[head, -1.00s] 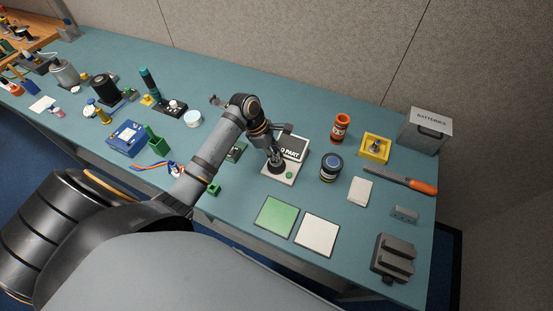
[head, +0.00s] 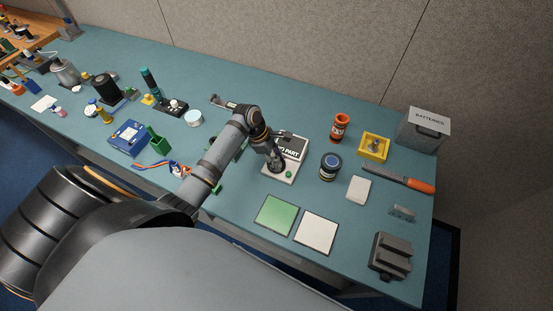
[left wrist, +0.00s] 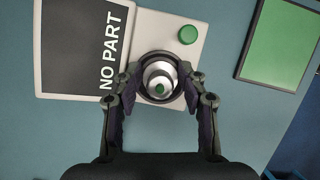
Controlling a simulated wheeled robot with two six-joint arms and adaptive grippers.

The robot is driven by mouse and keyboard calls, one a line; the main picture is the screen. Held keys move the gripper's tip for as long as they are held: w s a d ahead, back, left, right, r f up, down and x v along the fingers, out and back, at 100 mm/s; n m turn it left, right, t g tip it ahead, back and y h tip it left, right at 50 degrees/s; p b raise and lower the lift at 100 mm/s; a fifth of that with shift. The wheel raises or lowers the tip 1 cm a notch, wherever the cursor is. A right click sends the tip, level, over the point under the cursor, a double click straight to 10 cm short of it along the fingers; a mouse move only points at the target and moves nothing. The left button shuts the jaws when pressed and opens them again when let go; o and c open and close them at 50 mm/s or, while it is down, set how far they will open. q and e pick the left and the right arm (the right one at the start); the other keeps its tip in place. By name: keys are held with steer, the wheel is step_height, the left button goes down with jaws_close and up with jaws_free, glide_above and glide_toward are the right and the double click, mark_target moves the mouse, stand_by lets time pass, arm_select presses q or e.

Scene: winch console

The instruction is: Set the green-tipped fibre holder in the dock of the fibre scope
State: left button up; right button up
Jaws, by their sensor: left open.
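The fibre scope (head: 285,174) is a pale box with a dark screen (left wrist: 83,45) reading "NO PART" and a green button (left wrist: 188,34). In the left wrist view, a silver round piece with a small green tip, which looks like the green-tipped fibre holder (left wrist: 160,76), sits inside the dark dock ring (left wrist: 145,65). My left gripper (left wrist: 160,92) is open, with one finger on each side of the holder. Whether the fingers touch it, and how deep it sits, I cannot tell. In the head view my left gripper (head: 276,163) hides the dock. My right gripper is not in view.
A green mat (head: 276,215) and a white mat (head: 317,232) lie in front of the scope. A dark jar (head: 331,167) stands to its right, near a yellow tray (head: 374,147). A blue box (head: 128,137) and loose wires (head: 165,168) lie left of my arm.

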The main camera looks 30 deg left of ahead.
arm_select(q)
steer(key=shift+r, duration=0.1)
steer(key=b+v, duration=0.2)
steer(key=v, duration=1)
